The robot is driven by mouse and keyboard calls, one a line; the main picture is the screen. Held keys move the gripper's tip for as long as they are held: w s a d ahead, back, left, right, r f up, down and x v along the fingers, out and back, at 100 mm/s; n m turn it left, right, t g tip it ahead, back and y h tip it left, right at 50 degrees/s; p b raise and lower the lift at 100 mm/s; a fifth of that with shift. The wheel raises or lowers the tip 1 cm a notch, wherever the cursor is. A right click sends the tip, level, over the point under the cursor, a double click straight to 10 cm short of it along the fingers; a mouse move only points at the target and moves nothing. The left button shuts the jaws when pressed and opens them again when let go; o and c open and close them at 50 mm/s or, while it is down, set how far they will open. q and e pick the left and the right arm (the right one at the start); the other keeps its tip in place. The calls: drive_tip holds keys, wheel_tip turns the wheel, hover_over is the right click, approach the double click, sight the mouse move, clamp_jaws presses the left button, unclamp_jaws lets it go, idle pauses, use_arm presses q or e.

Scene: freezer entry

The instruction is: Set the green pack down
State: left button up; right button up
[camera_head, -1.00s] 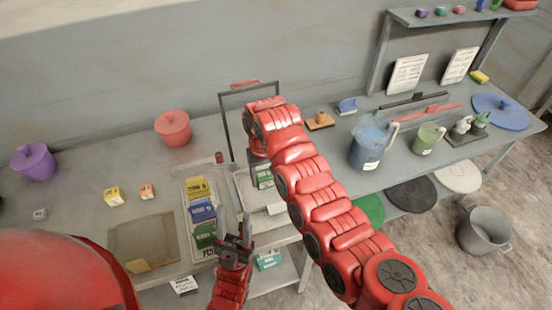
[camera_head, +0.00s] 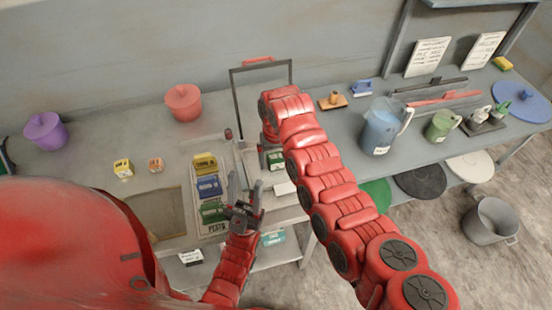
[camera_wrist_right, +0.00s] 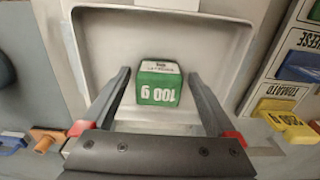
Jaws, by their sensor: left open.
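A green pack with a white top, marked 100 g, stands in a shallow pale metal tray (camera_wrist_right: 110,40) in the right wrist view (camera_wrist_right: 157,88). In the head view it shows partly behind my right arm (camera_head: 277,161). My right gripper (camera_wrist_right: 158,74) is open, with one finger on each side of the pack and visible gaps between. In the head view my right arm hides most of this gripper. My left gripper (camera_head: 245,188) is open and empty, fingers pointing up, just left of the tray area.
A labelled rack (camera_head: 200,228) holds yellow, blue and green packs beside my left gripper. A dark frame with a red handle (camera_head: 258,60) stands behind the tray. A blue jug (camera_head: 380,128) stands to the right.

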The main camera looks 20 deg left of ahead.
sight(276, 157)
drive_tip(key=shift+w, duration=0.1)
drive_tip(key=shift+r, duration=0.2)
wheel_tip(276, 157, up, 9)
drive_tip(key=shift+p, duration=0.85)
wheel_tip(276, 157, up, 3)
drive_tip(key=shift+f+p, duration=0.1)
drive_tip(key=shift+p, duration=1.15)
